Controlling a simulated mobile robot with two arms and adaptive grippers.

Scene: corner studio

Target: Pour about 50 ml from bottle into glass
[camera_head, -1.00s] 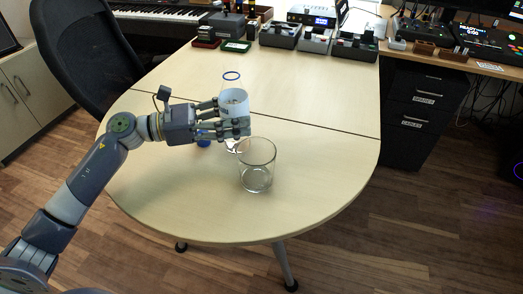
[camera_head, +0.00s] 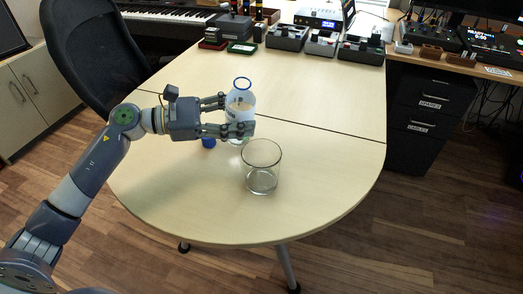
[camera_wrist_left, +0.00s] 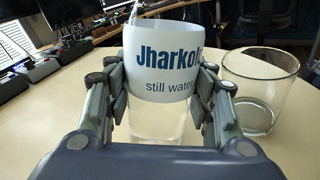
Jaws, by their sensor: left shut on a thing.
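The bottle (camera_head: 241,99) is clear, with a white label and a blue ring at its open mouth. My left gripper (camera_head: 242,116) has its fingers closed around the bottle and holds it about upright. In the left wrist view, the bottle (camera_wrist_left: 165,52) sits between the two fingers, with clear water below its label. Its base is partly hidden, so I cannot tell whether it touches the table. The glass (camera_head: 262,168) is clear, looks empty, and stands upright in front of the bottle, slightly right. In the left wrist view, the glass (camera_wrist_left: 262,85) is right of the gripper, apart from it. My right gripper is not in view.
A blue cap (camera_head: 208,142) lies on the pale wooden table (camera_head: 320,185) beneath my left gripper. Several small devices (camera_head: 287,38) line the table's back edge. A black office chair (camera_head: 90,45) stands at the left. The table right of the glass is clear.

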